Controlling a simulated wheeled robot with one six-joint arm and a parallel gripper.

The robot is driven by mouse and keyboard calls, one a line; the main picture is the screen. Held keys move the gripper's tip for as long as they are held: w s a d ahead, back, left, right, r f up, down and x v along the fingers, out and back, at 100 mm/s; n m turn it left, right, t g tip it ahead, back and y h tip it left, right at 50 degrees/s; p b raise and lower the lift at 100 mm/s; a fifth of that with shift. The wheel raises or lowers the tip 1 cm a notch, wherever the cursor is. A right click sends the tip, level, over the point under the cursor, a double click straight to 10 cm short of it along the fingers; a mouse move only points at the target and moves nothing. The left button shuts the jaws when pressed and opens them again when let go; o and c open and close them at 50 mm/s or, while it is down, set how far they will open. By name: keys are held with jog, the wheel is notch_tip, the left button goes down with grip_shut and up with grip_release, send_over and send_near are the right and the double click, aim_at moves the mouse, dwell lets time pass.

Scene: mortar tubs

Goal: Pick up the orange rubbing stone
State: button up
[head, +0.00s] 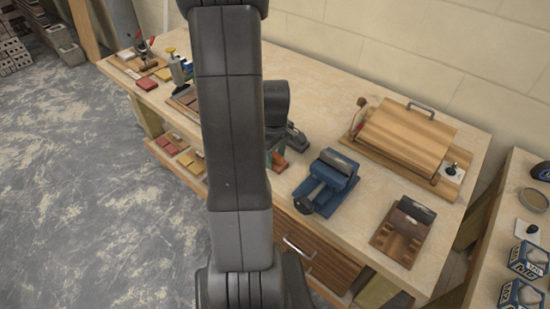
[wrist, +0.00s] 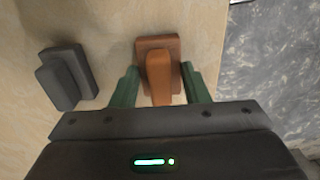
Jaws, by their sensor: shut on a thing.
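The orange rubbing stone (wrist: 172,43) shows in the wrist view as an orange-brown block with a lighter orange grip (wrist: 159,78) on top. My gripper (wrist: 159,70) has its two green fingers on either side of it, shut on the stone. In the head view the stone (head: 279,162) shows at the bench's front edge, partly hidden by my arm. I cannot tell whether it is touching the bench top. A dark grey stone of similar shape (wrist: 72,72) lies to the left in the wrist view, apart from my gripper.
The bench (head: 345,220) also holds a blue vise (head: 330,180), a wooden box with a sloping lid (head: 408,138) and a brown wooden holder (head: 403,230). Tools and coloured blocks stand at its far left. Open floor (head: 90,200) lies left of the bench.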

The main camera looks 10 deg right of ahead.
aim_at(275, 154)
notch_tip(275, 154, up, 10)
jog(key=shift+r, duration=0.1)
dwell(0.4)
jog(key=shift+o, duration=1.4)
jog(key=shift+c, duration=0.4)
